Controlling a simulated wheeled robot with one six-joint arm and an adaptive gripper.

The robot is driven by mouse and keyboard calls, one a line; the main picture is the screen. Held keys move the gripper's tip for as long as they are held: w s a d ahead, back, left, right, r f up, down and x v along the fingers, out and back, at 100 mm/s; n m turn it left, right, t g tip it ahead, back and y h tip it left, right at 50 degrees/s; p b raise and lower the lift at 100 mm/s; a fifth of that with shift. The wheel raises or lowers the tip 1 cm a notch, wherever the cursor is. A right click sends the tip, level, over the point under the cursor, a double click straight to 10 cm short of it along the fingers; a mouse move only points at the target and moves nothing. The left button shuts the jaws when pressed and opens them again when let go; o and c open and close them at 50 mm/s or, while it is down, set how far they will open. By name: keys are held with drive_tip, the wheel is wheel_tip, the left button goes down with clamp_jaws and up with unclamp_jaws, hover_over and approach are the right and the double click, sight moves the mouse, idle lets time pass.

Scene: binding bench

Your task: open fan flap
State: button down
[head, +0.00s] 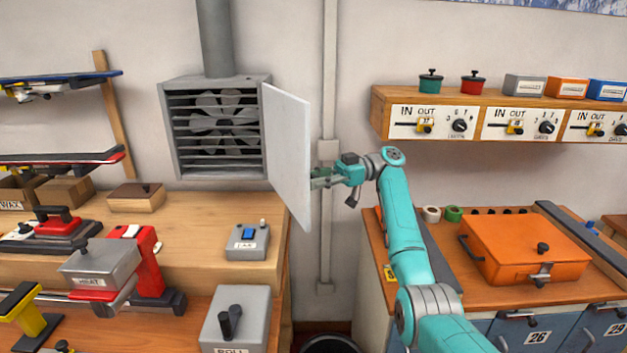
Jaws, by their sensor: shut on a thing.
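The fan box (171,131) is a grey housing on the wall with dark slats and a grey fan (222,120) behind them. Its white flap (288,150) is hinged on the right side of the box and stands swung out, so the slats and fan are uncovered. My gripper (318,180) is at the flap's free right edge, shut on the flap. The exact grip point is small and partly hidden by the flap and the fingers.
A grey box with a blue switch (248,238) stands on the wooden bench below. A vertical pipe (327,240) runs down the wall behind my gripper. An orange case (525,250) lies on the right cabinet. A shelf (378,110) with dials hangs at upper right.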

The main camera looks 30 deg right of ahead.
drive_tip(key=c, duration=0.8)
unclamp_jaws()
drive_tip(key=shift+f, duration=0.1)
wheel_tip(320, 180, up, 10)
